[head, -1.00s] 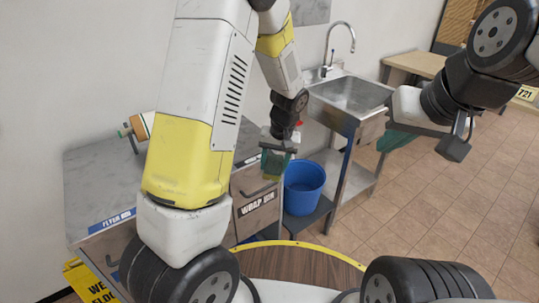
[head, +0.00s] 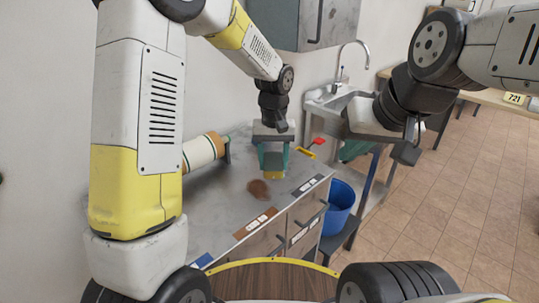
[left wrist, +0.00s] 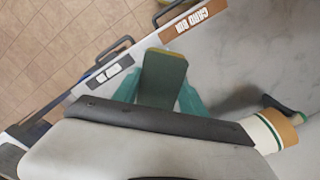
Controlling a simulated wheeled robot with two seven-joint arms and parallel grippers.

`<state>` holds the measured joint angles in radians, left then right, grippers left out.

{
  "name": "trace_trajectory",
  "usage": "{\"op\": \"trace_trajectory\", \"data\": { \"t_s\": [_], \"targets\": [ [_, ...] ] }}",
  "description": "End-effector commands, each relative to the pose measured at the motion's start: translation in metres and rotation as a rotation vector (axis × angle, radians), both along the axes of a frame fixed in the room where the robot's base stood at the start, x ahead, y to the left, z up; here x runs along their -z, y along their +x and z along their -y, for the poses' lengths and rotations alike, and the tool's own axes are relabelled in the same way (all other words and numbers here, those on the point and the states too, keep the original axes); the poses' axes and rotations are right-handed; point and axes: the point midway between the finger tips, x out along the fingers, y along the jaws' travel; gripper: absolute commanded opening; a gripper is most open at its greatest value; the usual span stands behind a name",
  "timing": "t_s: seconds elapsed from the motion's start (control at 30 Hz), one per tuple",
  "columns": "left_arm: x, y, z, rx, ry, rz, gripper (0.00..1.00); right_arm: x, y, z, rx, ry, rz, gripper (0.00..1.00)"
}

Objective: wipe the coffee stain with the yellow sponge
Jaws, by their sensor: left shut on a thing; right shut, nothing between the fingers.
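The brown coffee stain (head: 258,189) lies on the grey counter top (head: 222,205) in the head view. My left gripper (head: 273,168) is above the counter, just right of and behind the stain. It is shut on the sponge (head: 274,175), whose yellow edge shows below the teal fingers. In the left wrist view the sponge (left wrist: 162,78) shows a dark green face and a thin yellow edge between the fingers. Whether the sponge touches the counter I cannot tell. My right gripper (head: 408,148) is shut and empty, off to the right over the floor.
A paper roll (head: 203,150) on a holder lies at the counter's back left. A red and yellow item (head: 312,147) is at the right end. A blue bucket (head: 340,203) and a sink (head: 345,98) stand to the right. Labelled drawers (head: 300,222) form the counter's front.

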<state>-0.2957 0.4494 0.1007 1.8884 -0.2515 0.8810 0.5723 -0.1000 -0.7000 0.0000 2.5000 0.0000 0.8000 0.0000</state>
Motion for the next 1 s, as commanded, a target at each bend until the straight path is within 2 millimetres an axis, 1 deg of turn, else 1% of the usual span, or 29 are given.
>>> {"op": "trace_trajectory", "data": {
  "t_s": [0.13,0.4,0.5,0.67,1.0],
  "targets": [
    [0.008,-0.001,0.001,0.000,0.000,-0.003,0.17,0.000,0.000,0.000,0.000,0.000,0.000,0.00],
    [0.037,-0.001,0.000,0.001,0.000,-0.004,0.17,0.000,0.000,0.000,0.000,0.000,0.000,0.00],
    [0.044,0.000,0.000,0.000,0.000,-0.002,0.17,0.000,0.000,0.000,0.000,0.000,0.000,0.00],
    [0.049,0.000,0.000,-0.001,-0.001,-0.002,0.17,0.000,0.000,0.000,0.000,0.000,0.000,0.00],
    [0.049,0.001,-0.002,-0.003,-0.001,-0.001,0.17,0.000,0.000,0.000,0.000,0.000,0.000,0.00]
  ]
}}
